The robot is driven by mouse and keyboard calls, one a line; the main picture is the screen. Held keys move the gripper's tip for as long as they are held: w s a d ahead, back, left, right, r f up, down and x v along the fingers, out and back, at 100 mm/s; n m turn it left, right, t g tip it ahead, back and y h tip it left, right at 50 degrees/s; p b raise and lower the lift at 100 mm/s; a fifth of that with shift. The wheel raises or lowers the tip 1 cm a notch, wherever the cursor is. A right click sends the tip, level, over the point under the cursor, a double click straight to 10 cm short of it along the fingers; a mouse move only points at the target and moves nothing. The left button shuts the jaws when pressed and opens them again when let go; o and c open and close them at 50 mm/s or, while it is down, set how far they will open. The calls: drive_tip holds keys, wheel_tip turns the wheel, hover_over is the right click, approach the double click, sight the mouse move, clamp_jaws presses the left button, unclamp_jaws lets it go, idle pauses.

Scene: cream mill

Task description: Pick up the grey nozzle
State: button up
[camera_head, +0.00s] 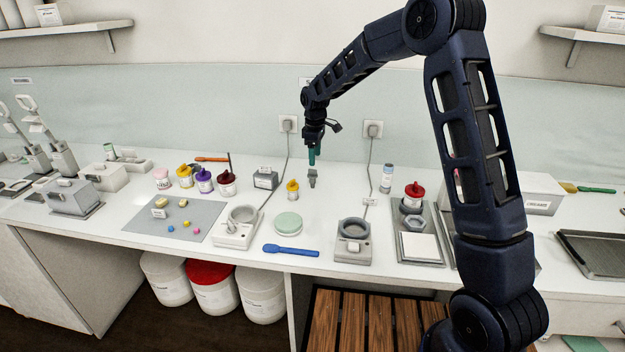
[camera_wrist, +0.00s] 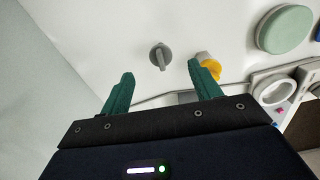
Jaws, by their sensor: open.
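The grey nozzle (camera_head: 312,178) stands on the white counter, a little in from the back wall. In the wrist view the nozzle (camera_wrist: 161,55) is a small grey round piece with a narrow part, seen ahead of the gap between my fingertips. My gripper (camera_head: 314,157) points down just above the nozzle in the head view. In the wrist view my gripper (camera_wrist: 160,76) has its two green fingers spread apart with nothing between them. The nozzle shows beyond the fingers, and I cannot tell the exact height gap.
A small yellow-capped bottle (camera_head: 292,190) stands close left of the nozzle; in the wrist view its yellow cap (camera_wrist: 211,68) is beside the right fingertip. A pale green round lid (camera_head: 288,223) and a blue spatula (camera_head: 291,250) lie nearer the front. A cable hangs behind.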

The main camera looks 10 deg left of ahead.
sight(313, 174)
drive_tip(key=shift+a+f, duration=0.4)
drive_tip(key=shift+f, duration=0.15)
drive_tip(key=shift+w+f, duration=0.1)
drive_tip(key=shift+f, duration=5.1)
drive_tip(key=c, duration=1.1)
